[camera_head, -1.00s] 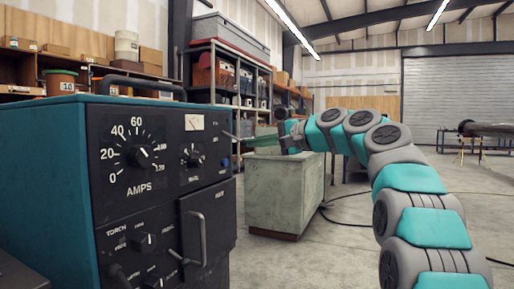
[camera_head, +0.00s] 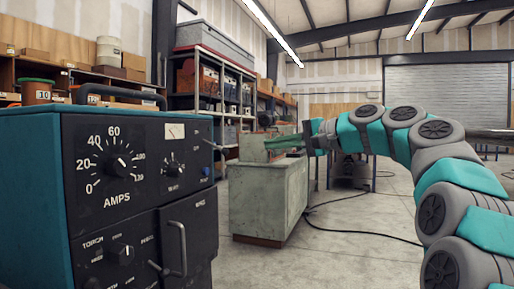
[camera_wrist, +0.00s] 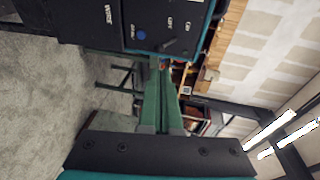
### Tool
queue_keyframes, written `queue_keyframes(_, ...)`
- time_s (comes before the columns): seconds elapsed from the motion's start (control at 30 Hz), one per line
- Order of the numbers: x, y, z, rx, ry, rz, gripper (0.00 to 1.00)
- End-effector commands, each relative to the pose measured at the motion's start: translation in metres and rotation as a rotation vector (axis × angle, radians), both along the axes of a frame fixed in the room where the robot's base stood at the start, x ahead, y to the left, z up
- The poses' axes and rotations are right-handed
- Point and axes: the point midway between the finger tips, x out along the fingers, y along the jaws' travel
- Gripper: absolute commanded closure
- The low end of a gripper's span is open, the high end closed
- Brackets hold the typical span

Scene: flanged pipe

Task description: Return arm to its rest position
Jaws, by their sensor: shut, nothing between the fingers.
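My arm reaches in from the lower right of the head view, bent over at the top and pointing left. My gripper (camera_head: 270,144) has thin green fingers that are shut and empty. The machine's dark panel (camera_wrist: 140,22) is at the top of that view, apart from the fingertips as far as I can tell.
The welding machine, with dials and a handle, fills the left side. Shelves (camera_head: 213,85) stand behind it. A dark pipe (camera_head: 490,135) shows behind my arm at the right. A cable (camera_head: 365,233) lies on the otherwise clear grey floor (camera_head: 330,260).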

Motion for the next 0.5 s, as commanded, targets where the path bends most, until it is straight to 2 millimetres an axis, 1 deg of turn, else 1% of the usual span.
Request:
queue_keyframes(0.03,-0.004,-0.007,0.002,0.002,-0.001,-0.002,1.0)
queue_keyframes(0.1,-0.007,-0.013,0.004,0.002,-0.001,-0.003,1.0)
queue_keyframes(0.27,-0.012,-0.017,0.001,-0.008,0.006,0.0,1.0)
queue_keyframes(0.37,-0.018,-0.01,-0.014,-0.043,0.031,0.008,1.0)
queue_keyframes(0.47,-0.033,0.003,-0.041,-0.115,0.071,0.022,1.0)
queue_keyframes(0.5,-0.04,0.009,-0.056,-0.154,0.089,0.029,1.0)
